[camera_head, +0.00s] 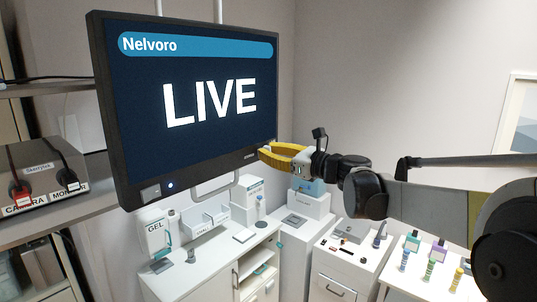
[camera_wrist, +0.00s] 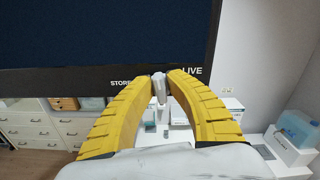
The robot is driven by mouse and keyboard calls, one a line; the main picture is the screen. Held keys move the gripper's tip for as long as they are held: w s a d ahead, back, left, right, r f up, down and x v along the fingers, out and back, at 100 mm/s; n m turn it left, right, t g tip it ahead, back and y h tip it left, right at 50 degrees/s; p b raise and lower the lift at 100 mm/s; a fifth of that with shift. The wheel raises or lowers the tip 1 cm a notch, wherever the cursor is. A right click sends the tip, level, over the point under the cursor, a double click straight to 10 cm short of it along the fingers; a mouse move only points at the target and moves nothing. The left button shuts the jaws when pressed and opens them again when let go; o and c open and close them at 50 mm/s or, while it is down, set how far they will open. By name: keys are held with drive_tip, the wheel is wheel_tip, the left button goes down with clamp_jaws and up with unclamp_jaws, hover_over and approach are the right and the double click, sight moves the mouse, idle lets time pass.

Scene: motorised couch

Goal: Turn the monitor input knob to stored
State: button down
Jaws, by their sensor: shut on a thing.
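The monitor (camera_head: 190,100) hangs at the upper left in the head view, and its screen reads LIVE under a blue Nelvoro bar. In the wrist view its dark lower frame (camera_wrist: 60,82) carries a partly covered label starting STOR on the left and LIVE on the right. Between these labels is the small pale input knob (camera_wrist: 158,88), with my yellow fingers shut on it from both sides. Which label the knob points to cannot be told. In the head view my gripper (camera_head: 264,151) is at the monitor's lower right corner, and the knob is hidden there.
A labelled box with a red and a black plug (camera_head: 40,175) stands on the left shelf. Below the monitor are a white counter (camera_head: 190,275) with a gel dispenser (camera_head: 158,235) and cabinets. Bottles (camera_head: 430,265) stand at the right.

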drive_tip(key=n+b, duration=0.1)
drive_tip(key=n, duration=0.3)
drive_tip(key=n+b, duration=0.1)
drive_tip(key=n, duration=0.3)
drive_tip(key=shift+s+a+f, duration=0.1)
drive_tip(key=n+b, duration=0.1)
drive_tip(key=n, duration=0.3)
drive_tip(key=shift+n+b, duration=0.35)
drive_tip(key=shift+n, duration=1.55)
drive_tip(key=c, duration=1.3)
unclamp_jaws()
drive_tip(key=shift+f, duration=0.1)
